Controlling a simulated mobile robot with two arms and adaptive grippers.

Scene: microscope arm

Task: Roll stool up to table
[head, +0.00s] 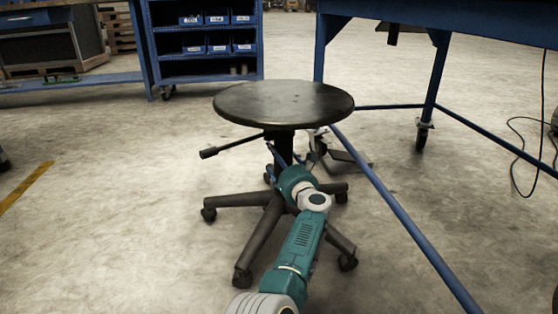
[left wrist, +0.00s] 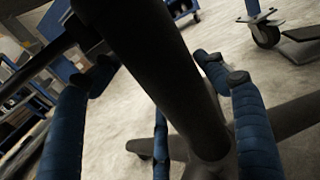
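The stool (head: 284,102) has a round dark seat, a central column, a side lever and a dark star base on casters. It stands upright in the middle of the head view. The blue table (head: 455,14) is at the upper right, its near left leg just behind the seat. My left gripper (head: 277,158) is under the seat at the column, partly hidden by its own arm. In the left wrist view the stool column (left wrist: 175,75) runs between the blue fingers of the left gripper (left wrist: 165,95), with gaps visible beside it. My right gripper is not in view.
A blue shelf cart (head: 205,68) with several blue bins stands behind at the left. A blue lower bar (head: 400,215) of the table runs diagonally right of the stool. A cable (head: 520,165) lies at the far right. Floor left of the stool is clear.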

